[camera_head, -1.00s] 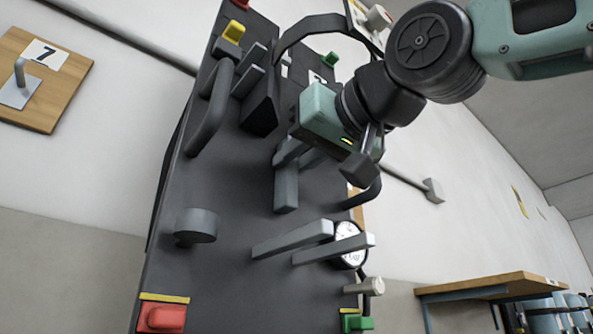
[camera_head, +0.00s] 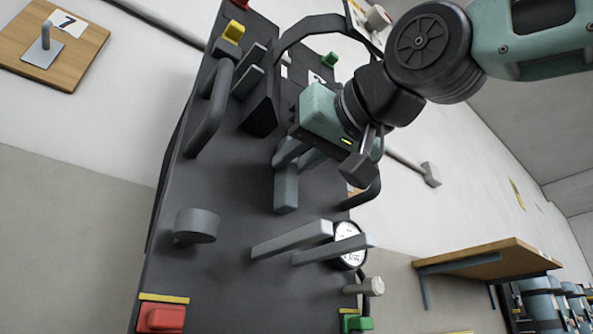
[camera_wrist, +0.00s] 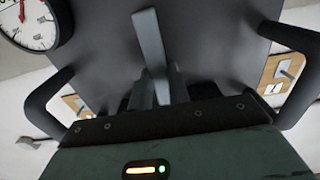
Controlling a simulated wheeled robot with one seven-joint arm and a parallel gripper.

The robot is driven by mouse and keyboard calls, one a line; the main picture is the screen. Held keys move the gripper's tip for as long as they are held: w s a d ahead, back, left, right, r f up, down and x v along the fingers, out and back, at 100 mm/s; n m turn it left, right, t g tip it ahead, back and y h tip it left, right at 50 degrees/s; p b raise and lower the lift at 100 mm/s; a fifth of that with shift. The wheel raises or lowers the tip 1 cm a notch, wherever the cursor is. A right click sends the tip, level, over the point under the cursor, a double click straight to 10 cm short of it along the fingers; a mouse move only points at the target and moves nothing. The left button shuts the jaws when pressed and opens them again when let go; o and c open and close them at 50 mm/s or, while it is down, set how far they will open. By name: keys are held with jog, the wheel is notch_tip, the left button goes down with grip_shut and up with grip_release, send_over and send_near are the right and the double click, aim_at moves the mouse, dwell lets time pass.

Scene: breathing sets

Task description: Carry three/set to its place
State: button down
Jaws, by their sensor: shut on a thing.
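The set (camera_head: 240,190) is a tall dark-grey slab that fills the middle of the head view, tilted in the picture. It carries grey bars, a round knob, a side handle, a strap, a white dial gauge (camera_head: 349,243) and red, yellow and green tabs. My gripper (camera_head: 295,160) is shut on a grey grip near the slab's middle. The jaws partly hide that grip. In the wrist view the slab (camera_wrist: 215,45) lies close ahead of my gripper (camera_wrist: 160,90), with the gauge (camera_wrist: 30,18) at upper left. A white label near the top is partly hidden.
A wooden board (camera_head: 85,58) with a hook and number 7 hangs on the left wall. A wooden shelf or table (camera_head: 490,262) with blue cylinders (camera_head: 545,305) stands at lower right. A wall rail (camera_head: 405,162) runs behind the set. The set blocks much of the head view.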

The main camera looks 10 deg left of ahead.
jog(key=shift+s+d+f+b, duration=0.1)
jog(key=shift+f+b, duration=0.35)
jog(key=shift+f, duration=0.05)
